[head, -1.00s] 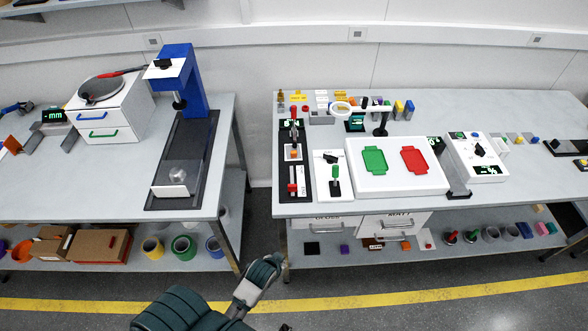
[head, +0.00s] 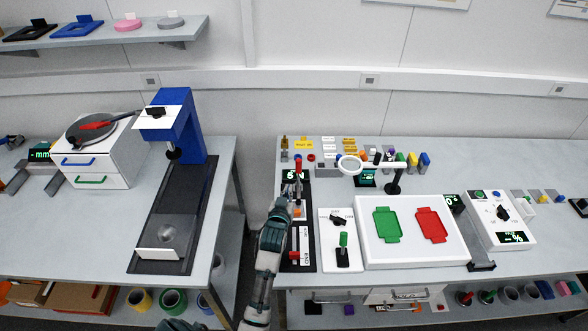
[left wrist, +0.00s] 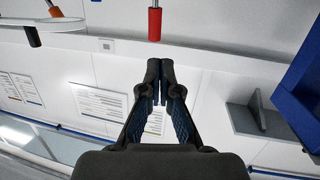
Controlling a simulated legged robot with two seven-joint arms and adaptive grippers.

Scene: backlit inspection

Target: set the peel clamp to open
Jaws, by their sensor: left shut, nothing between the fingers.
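A narrow black fixture (head: 305,262) stands at the left end of the right bench, with a small green display, an upright red handle (head: 298,166) and a lower red part (head: 294,242). It looks like the peel tester; I cannot tell which part is the clamp or its setting. My left gripper (head: 281,206) is shut and empty, beside the fixture's left edge and partly covering it. In the left wrist view the closed fingertips (left wrist: 154,72) point toward a red handle (left wrist: 155,22), with a gap between. My right gripper is out of view.
Right of the fixture are a white panel (head: 330,258) with a black knob and green-handled lever, and a white plate (head: 408,253) with green and red trays. A gap separates the benches.

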